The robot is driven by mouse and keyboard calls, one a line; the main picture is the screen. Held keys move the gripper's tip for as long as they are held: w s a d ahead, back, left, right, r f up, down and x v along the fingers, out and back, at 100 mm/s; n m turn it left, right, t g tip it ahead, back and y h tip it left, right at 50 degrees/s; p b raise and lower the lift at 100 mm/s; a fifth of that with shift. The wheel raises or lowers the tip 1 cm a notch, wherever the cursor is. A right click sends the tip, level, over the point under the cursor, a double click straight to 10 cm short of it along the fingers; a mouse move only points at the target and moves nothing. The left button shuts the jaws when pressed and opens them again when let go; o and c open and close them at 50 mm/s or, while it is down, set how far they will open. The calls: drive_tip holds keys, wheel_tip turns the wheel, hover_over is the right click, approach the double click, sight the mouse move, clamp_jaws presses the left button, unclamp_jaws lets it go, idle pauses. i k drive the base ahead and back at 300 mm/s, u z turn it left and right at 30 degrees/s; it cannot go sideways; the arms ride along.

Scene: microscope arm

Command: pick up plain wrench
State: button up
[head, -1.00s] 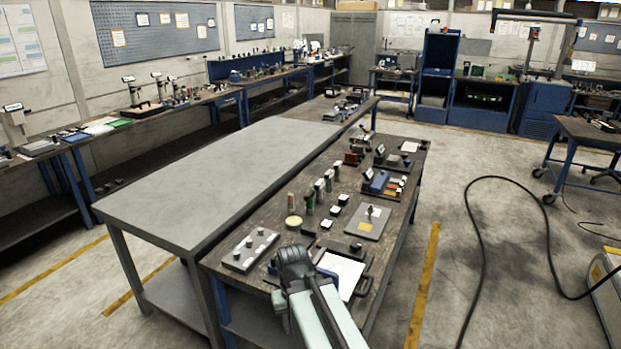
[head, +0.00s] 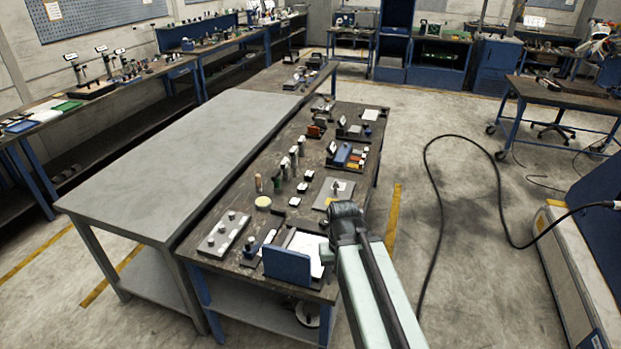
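I cannot make out a plain wrench in the head view; the items on the dark workbench (head: 232,258) are small. My own arm reaches up from the bottom right to a dark rounded joint beside the front right of this bench. My gripper's fingers do not show, so I cannot see whether they hold anything. The arm covers part of the bench's right edge.
The bench holds a grey plate with knobs (head: 223,233), an upright blue panel (head: 287,265), a white sheet (head: 306,246) and several small blocks. A bare grey table (head: 165,165) adjoins it on the left. A black cable (head: 505,215) lies on the floor at right.

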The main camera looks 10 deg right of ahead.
sight(277, 189)
drive_tip(key=z, duration=0.9)
drive_tip(key=i, duration=4.65)
drive_tip(key=u, duration=5.35)
drive_tip(key=i, duration=0.65)
